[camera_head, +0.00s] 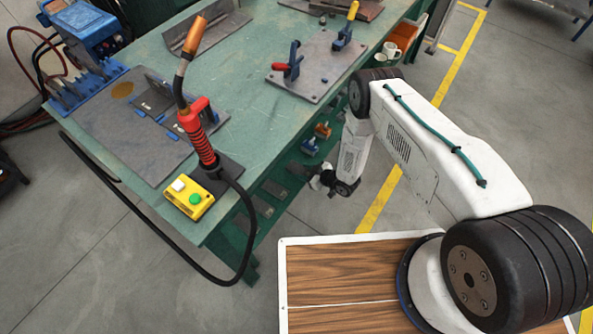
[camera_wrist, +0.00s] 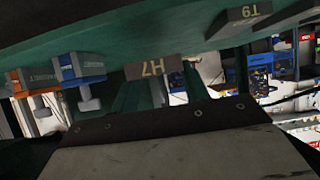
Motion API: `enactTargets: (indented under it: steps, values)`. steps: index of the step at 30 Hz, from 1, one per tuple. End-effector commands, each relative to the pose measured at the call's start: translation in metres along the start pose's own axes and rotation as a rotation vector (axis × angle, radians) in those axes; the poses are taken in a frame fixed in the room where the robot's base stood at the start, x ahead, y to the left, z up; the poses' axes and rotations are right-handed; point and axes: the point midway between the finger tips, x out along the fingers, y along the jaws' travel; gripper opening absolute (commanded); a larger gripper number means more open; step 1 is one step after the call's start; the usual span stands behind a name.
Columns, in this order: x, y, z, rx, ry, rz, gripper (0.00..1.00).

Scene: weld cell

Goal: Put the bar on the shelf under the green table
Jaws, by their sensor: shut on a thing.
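My gripper (camera_head: 326,183) is low beside the near long side of the green table (camera_head: 245,105), close to the opening of the shelf (camera_head: 258,222) under its top. It is small and partly hidden by my wrist in the head view. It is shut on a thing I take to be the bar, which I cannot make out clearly. In the wrist view, a grey plate with a dark, screwed edge (camera_wrist: 190,145) fills the bottom; whether it is the bar is unclear.
Blue (camera_head: 310,147) and orange (camera_head: 322,130) clamps sit at the shelf; the blue one (camera_wrist: 78,67) also shows in the wrist view. Grey pieces (camera_head: 275,189) lie along the shelf. A torch (camera_head: 197,130) and its hose (camera_head: 243,250) are at the table's front end. Floor is open to the right.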

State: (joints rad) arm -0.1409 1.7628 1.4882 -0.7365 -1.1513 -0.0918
Motion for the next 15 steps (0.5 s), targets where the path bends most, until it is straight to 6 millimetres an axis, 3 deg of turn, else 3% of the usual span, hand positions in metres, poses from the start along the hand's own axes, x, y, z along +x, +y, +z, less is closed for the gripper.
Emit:
enactTargets:
  steps: [3,11,15]
  values:
    - [0.019,-0.007,-0.009,-0.003,0.004,-0.001,0.01]
    - [0.039,-0.013,-0.018,-0.002,0.003,0.000,0.01]
    - [0.048,-0.013,0.003,0.001,0.001,0.002,0.01]
